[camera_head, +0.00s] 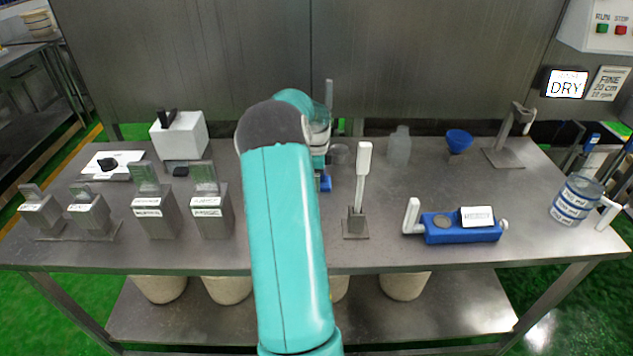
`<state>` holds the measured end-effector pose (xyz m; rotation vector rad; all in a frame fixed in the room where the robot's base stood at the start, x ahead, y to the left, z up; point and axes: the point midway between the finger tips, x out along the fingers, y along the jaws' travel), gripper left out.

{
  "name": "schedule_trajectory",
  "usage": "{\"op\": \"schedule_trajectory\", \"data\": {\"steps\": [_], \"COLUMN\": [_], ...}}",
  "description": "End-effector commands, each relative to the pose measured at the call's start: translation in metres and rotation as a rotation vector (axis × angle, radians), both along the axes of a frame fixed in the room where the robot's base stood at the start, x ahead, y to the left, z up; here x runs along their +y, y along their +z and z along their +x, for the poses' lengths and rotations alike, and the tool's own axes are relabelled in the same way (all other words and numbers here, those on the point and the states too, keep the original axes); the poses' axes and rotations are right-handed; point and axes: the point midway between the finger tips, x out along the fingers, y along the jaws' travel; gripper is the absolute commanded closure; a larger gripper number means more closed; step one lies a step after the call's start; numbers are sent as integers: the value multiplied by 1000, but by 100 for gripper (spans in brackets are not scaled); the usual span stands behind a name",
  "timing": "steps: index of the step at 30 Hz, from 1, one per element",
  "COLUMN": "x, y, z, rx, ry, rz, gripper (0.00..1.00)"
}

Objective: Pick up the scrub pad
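I cannot pick out the scrub pad for certain. A small dark block (180,171) lies on the metal table (390,255) in front of a white box (180,137), and it may be the pad. My teal arm reaches over the middle of the table. My gripper (322,168) is at its far end, mostly hidden behind the arm, with a small blue part showing low beside it. Whether its fingers are open or hold anything is hidden. The dark block is well to the left of it.
Labelled metal holders (155,213) stand at the front left. A white-handled tool (361,185) stands upright just right of my arm. A blue fixture (460,228), a clear bottle (398,147), a blue funnel (458,141) and a banded jar (575,200) are farther right.

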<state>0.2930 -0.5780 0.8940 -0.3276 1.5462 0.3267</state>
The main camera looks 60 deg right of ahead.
Motion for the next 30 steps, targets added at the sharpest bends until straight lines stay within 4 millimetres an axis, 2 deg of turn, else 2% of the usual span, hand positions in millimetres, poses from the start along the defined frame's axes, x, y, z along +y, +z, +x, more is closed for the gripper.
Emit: {"op": "schedule_trajectory", "data": {"steps": [1,3,4,13,19,23,30], "x": [0,0,0,0,-1,-1,-1], "y": [0,0,0,2,16,38,104], "z": [0,0,0,0,0,0,1], "rx": [0,0,0,0,-1,-2,-2], "ry": [0,0,0,0,0,0,1], "rz": [0,0,0,-1,-3,-5,-5], "gripper": [51,65,69,69,69,69,69]}}
